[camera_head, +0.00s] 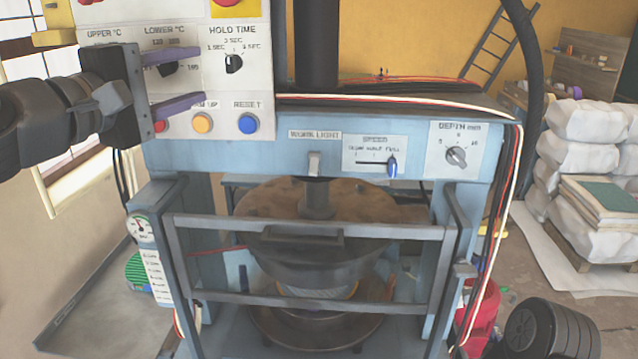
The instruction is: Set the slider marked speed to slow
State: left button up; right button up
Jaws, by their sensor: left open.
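The speed slider is on a small white plate (374,155) marked SPEED on the blue front beam of the press. Its blue knob (392,167) stands at the right end of the slot, under the FULL mark; the slow mark is at the left end. My left gripper (201,75) is open and empty, with two purple fingers in front of the white control panel, well left of and above the slider. It partly hides the lower temperature dial. My right gripper is not in view.
The work light switch (314,163) is left of the slider and the depth dial (456,156) right of it. The panel (222,90) holds the hold time dial (234,63) and the blue reset button (248,123). A guard frame (310,298) crosses the press below.

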aim_at(393, 165)
jog(key=l, duration=0.5)
jog(key=k+l, duration=0.15)
jog(key=l, duration=0.85)
jog(key=k, duration=0.05)
